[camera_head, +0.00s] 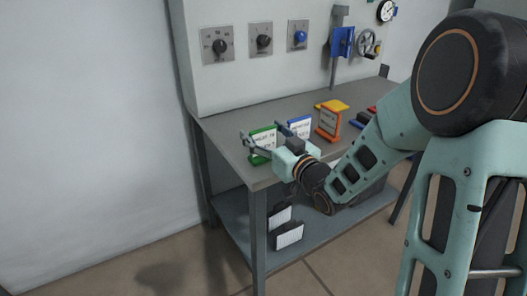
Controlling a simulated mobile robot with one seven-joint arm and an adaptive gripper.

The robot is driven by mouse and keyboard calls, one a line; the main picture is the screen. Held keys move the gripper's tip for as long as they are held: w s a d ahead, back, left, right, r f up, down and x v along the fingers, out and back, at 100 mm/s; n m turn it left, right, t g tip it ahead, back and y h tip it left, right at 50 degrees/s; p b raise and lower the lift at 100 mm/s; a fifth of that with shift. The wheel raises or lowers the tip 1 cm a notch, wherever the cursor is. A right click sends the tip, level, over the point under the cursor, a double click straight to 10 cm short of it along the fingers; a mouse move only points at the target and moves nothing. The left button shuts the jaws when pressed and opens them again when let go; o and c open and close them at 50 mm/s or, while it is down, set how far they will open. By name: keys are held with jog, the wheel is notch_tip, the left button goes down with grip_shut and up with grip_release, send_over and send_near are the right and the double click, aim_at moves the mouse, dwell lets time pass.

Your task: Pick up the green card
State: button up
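The green card (263,135) is a green-framed white card with dark print. It stands upright near the left front corner of the grey table. My gripper (262,131) is at the near side of the card, with its fingers spread apart. In the picture the card shows between the two fingers, one to its left and one to its right. I cannot tell whether either finger touches it. My gripper body hides the card's lower right part.
A blue-framed card (299,127) stands just right of the green one, close to my gripper. A lower shelf (232,212) holds dark-framed items.

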jog(key=c, duration=1.2)
